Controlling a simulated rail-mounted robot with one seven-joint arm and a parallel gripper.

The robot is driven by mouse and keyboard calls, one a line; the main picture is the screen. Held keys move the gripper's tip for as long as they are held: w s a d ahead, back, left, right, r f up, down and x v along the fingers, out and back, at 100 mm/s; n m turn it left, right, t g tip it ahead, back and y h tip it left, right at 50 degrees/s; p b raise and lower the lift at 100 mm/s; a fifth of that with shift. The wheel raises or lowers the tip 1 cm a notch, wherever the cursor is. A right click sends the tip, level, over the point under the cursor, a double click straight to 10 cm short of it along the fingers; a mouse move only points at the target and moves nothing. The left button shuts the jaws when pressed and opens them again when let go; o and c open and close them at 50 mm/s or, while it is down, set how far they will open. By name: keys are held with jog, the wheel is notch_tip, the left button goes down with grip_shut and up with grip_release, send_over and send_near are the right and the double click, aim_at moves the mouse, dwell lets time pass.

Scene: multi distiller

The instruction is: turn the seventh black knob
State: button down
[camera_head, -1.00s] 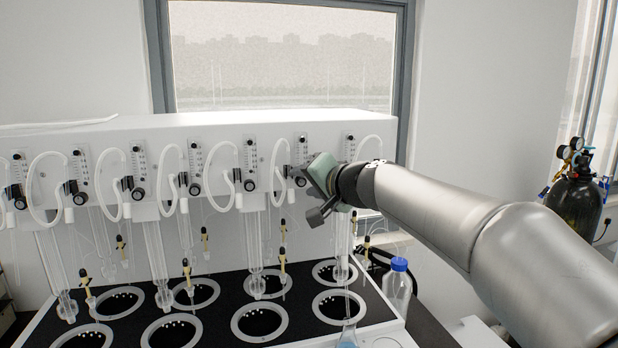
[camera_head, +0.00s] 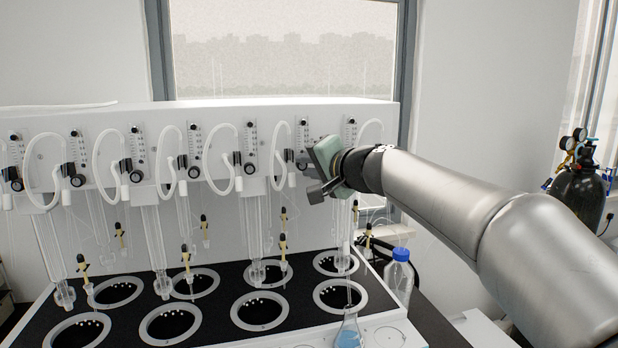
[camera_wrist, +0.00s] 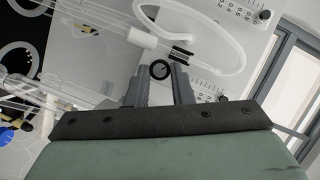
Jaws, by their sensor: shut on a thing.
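A row of round black knobs runs along the front of the white distiller (camera_head: 330,118). Several show to the left of my gripper, such as one knob (camera_head: 249,168) and another knob (camera_head: 194,172). I cannot tell the knob's turned angle.
White looped hoses (camera_head: 221,158) and glass tubes hang close beside the knobs. A black rack with round openings (camera_head: 260,309) lies below. A blue-capped bottle (camera_head: 398,280) and a flask (camera_head: 349,332) stand at the right. A gas cylinder (camera_head: 578,197) is farther right.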

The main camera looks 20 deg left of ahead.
jog(key=m+b, duration=0.1)
jog(key=b, duration=0.1)
jog(key=f+m+y+b, duration=0.1)
jog(key=b, duration=0.1)
jog(key=shift+m+b, duration=0.3)
jog(key=shift+b, duration=0.05)
jog(key=m+y+b, duration=0.1)
jog(key=b, duration=0.1)
jog(key=shift+m+t+b, duration=0.35)
jog(key=shift+m+t, duration=0.05)
jog(key=shift+r, duration=0.1)
jog(key=shift+r+m+b, duration=0.1)
jog(key=shift+m+b, duration=0.2)
jog(key=shift+m, duration=0.1)
jog(key=c, duration=1.3)
grip_release()
jog(key=shift+d, duration=0.1)
